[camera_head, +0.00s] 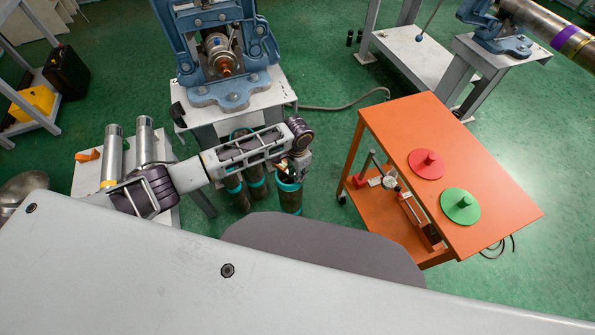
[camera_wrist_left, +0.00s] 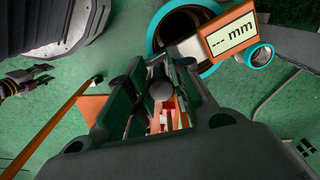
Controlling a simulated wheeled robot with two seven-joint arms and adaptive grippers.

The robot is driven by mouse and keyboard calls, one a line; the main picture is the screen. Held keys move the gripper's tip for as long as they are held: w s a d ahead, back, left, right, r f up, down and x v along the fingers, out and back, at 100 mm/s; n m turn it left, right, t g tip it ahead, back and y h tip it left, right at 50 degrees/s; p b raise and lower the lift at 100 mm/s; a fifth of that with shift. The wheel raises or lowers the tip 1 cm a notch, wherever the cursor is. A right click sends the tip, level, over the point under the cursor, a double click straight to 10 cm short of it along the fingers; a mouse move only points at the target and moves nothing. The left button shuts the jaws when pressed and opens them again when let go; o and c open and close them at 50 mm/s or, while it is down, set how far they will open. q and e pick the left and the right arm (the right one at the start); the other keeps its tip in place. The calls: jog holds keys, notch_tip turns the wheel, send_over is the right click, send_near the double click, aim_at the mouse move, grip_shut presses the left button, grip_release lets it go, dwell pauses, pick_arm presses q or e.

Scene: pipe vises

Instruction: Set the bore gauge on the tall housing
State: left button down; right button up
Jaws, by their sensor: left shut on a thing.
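My left gripper (camera_head: 297,166) is shut on the bore gauge and holds it over the teal-rimmed housings. In the left wrist view the bore gauge's orange display (camera_wrist_left: 228,37) reads "--- mm", and the gripper's dark fingers (camera_wrist_left: 160,95) close around its body. A teal-rimmed housing (camera_head: 289,201) stands upright on the floor under the gripper. Two more housings (camera_head: 257,187) (camera_head: 236,192) stand to its left, partly behind my arm. In the wrist view a large teal rim (camera_wrist_left: 157,36) lies beyond the gauge, with a smaller one (camera_wrist_left: 263,57) to its right. I cannot tell whether gauge and rim touch.
An orange cart (camera_head: 390,128) stands to the right, with a red disc (camera_head: 427,164) and a green disc (camera_head: 460,205) on top. A blue pipe vise (camera_head: 222,92) on a grey stand is behind my arm. Grey cylinders (camera_head: 112,155) stand on a table at left.

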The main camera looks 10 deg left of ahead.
pick_arm(q)
jog(key=shift+p, duration=0.3)
pick_arm(e)
jog(key=shift+r, duration=0.35)
pick_arm(q)
jog(key=shift+f, duration=0.25)
dwell(1.0)
jog(key=c, duration=1.2)
grip_release()
jog(key=shift+f, duration=0.1)
pick_arm(e)
jog(key=shift+s+f, duration=0.1)
pick_arm(q)
jog(key=shift+r+p, duration=1.3)
jog(key=shift+p, duration=0.15)
pick_arm(e)
jog(key=shift+s+d+g, duration=0.5)
jog(key=shift+s+d, duration=0.55)
jog(key=shift+s, duration=2.6)
pick_arm(q)
jog(key=shift+r+p, duration=2.25)
jog(key=shift+p, duration=0.45)
pick_arm(e)
jog(key=s+a+r, duration=0.2)
jog(key=a+r, duration=0.3)
jog(key=shift+a, duration=0.15)
jog(key=shift+s, duration=0.1)
